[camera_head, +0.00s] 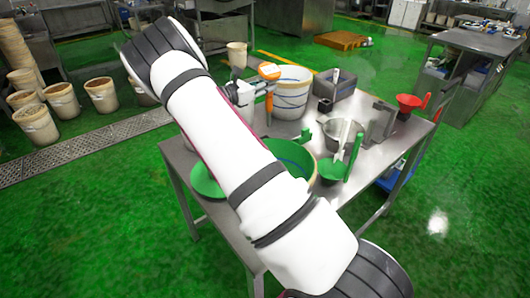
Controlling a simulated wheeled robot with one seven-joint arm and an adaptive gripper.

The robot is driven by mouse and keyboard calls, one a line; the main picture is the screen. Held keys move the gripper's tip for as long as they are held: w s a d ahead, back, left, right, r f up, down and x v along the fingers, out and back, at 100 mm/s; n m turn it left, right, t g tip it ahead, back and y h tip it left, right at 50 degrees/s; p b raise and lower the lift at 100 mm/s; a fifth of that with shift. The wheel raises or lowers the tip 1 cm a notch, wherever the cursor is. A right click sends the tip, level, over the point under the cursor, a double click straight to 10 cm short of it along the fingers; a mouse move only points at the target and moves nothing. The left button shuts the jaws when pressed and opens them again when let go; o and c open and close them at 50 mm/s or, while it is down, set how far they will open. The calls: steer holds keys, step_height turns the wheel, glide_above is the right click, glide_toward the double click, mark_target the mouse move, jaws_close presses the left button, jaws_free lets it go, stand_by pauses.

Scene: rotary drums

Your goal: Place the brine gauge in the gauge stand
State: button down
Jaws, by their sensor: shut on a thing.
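My white arm crosses the view and hides much of the table. What looks like my gripper (243,93) shows as a small grey and white part just past the arm, left of the white bucket. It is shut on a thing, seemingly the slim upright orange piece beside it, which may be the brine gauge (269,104). The jaws are too small and too covered to see clearly. A grey upright metal holder (381,122) at the table's right side may be the gauge stand; I cannot tell for certain.
The steel table (402,133) is crowded. It holds a white bucket (292,92) with an orange scoop, a grey bin (335,86), a steel pot (341,134), a green funnel (332,170), a red funnel (409,104) and a green-rimmed drum (291,154). Tan buckets stand on the floor at left.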

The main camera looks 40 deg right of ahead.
steer(key=w+f+b, duration=0.3)
steer(key=f+b, duration=0.2)
steer(key=f, duration=0.9)
steer(key=shift+d+b, duration=0.4)
steer(key=shift+d, duration=0.05)
steer(key=shift+f, duration=0.1)
steer(key=shift+f, duration=0.1)
steer(key=c, duration=1.5)
jaws_free()
steer(key=shift+c, duration=0.2)
